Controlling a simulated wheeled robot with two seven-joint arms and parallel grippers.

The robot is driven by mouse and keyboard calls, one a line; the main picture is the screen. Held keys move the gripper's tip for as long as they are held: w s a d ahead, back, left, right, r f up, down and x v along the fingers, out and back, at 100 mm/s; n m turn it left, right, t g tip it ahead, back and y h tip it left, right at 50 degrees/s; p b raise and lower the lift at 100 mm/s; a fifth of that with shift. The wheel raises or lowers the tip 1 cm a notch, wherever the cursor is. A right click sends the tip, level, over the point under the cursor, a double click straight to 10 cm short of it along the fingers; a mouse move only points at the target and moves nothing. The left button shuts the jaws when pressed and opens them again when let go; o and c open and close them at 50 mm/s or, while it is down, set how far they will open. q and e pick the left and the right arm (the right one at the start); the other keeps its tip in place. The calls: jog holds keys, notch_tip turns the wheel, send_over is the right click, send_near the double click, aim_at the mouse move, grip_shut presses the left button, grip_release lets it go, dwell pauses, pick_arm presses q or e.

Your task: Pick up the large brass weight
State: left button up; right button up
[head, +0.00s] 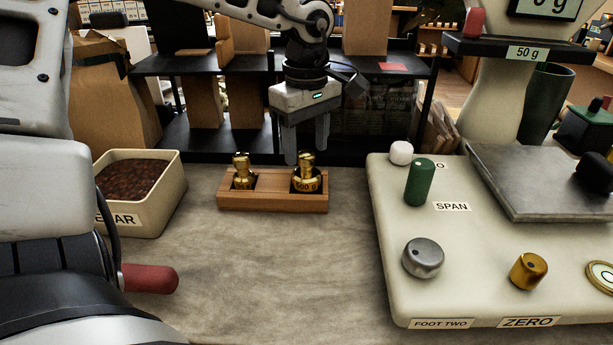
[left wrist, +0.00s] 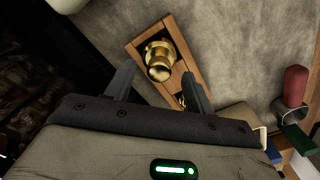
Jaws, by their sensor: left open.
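The large brass weight (head: 306,178), marked 500 g, stands upright in the right-hand hollow of a wooden block (head: 272,203) on the counter. A smaller brass weight (head: 243,178) stands in the left hollow. My left gripper (head: 306,150) is open and empty, pointing down above and slightly behind the large weight. In the left wrist view the large weight (left wrist: 160,60) shows beyond the open fingers (left wrist: 160,82), roughly in line with the gap between them. The smaller weight is mostly hidden behind one finger there. My right gripper is not in view.
A cream bin (head: 165,205) of dark beans stands left of the block. A cream scale base (head: 475,270) with knobs, a green post (head: 420,182) and a grey plate (head: 545,180) fills the right. Black shelving (head: 200,140) stands behind. The counter's middle is clear.

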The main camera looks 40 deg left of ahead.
pick_arm(q)
jog(key=shift+f, duration=1.3)
grip_shut()
notch_tip(320, 180, up, 10)
jog(key=shift+r, duration=0.1)
